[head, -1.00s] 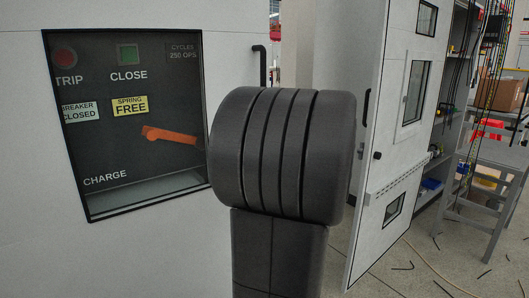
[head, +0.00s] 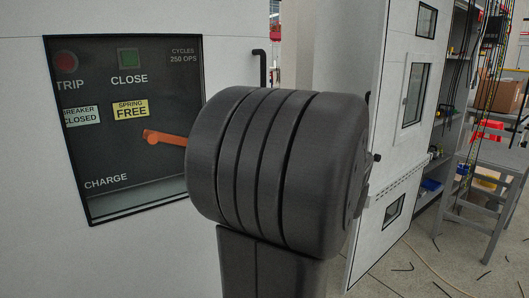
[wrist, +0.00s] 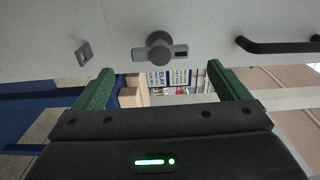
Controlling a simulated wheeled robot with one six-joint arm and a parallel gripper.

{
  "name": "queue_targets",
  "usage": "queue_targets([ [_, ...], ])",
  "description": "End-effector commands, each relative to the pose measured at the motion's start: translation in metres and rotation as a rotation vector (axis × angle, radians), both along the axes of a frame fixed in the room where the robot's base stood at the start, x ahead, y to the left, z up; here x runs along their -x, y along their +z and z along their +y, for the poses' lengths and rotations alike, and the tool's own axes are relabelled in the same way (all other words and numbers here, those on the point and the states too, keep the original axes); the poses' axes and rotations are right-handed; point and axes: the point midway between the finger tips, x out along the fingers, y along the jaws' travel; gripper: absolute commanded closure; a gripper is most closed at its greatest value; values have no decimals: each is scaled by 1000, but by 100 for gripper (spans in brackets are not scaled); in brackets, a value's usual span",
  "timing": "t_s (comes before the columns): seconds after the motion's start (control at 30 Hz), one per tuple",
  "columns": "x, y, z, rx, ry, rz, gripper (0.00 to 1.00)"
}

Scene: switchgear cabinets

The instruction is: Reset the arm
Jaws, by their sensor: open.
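My gripper (wrist: 160,88) shows in the wrist view with its two green fingers wide apart and nothing between them. Ahead of it is a pale cabinet surface with a round dark knob on a plate (wrist: 158,50), apart from the fingers. In the head view my dark arm joint fills the middle, and my gripper is not visible there. Left of the joint is a breaker panel (head: 130,165) with an orange charging handle (head: 165,138), whose right end is partly hidden by my arm. The panel also has a red TRIP button (head: 66,63) and a green CLOSE button (head: 128,58).
A black bar handle (wrist: 280,46) and a small square latch (wrist: 84,53) are on the surface in the wrist view. At right in the head view stand a white cabinet door (head: 405,130), shelves, a grey metal stand (head: 490,205) and cables on the floor.

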Motion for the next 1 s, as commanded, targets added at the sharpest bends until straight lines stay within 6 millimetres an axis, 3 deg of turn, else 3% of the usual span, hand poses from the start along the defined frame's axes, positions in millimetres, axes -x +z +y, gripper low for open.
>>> queue_targets([
  [0.43,53,1,-38,2,-3,-1,5],
  [1.0,-23,-2,18,1,6,-1,5],
])
